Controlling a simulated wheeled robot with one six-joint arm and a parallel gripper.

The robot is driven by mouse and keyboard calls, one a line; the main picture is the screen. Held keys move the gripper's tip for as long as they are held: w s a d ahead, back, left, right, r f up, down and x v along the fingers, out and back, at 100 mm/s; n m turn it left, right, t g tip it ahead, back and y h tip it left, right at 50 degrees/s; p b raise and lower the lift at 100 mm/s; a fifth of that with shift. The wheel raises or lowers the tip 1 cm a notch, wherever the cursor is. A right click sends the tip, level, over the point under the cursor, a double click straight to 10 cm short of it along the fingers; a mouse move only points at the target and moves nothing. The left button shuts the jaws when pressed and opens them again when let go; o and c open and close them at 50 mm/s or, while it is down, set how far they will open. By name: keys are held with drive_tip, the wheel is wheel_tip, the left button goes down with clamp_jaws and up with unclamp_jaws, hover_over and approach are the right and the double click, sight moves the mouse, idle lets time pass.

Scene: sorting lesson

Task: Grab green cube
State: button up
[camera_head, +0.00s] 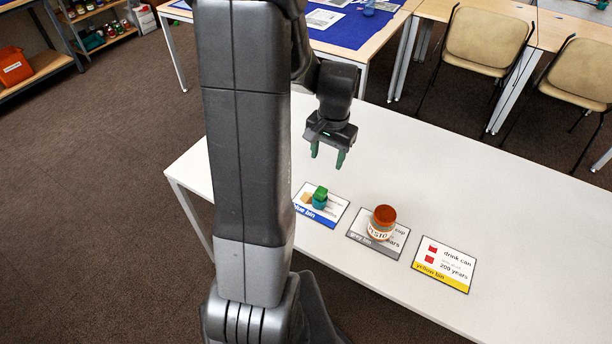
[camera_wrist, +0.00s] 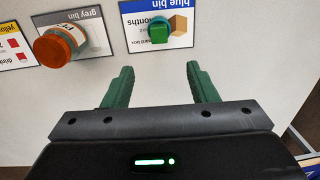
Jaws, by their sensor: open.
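The cube also shows in the wrist view (camera_wrist: 159,33), at upper centre on the card (camera_wrist: 130,38). My gripper (camera_head: 327,155) is open and empty, above the table and apart from the cube. In the wrist view its green fingers (camera_wrist: 160,70) are spread, with the cube beyond the gap between them.
A pesto jar (camera_head: 381,226) with an orange lid stands on the grey bin card (camera_head: 358,243), right of the cube. The yellow bin card (camera_head: 445,283) lies further right with no object on it. The table (camera_head: 430,170) is clear behind the cards. Chairs (camera_head: 485,42) stand beyond.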

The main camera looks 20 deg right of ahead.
hover_over(321, 190)
drive_tip(key=f, duration=0.8)
drive_tip(key=shift+s+d+f, duration=0.1)
drive_tip(key=shift+d, duration=0.3)
drive_tip(key=shift+a+f, duration=0.15)
drive_tip(key=shift+f, duration=0.6)
drive_tip(key=shift+a+f+p, duration=0.2)
drive_tip(key=shift+f+p, duration=0.25)
drive_tip(key=shift+f, duration=1.55)
drive_tip(key=shift+c, duration=0.2)
drive_tip(key=c, duration=1)
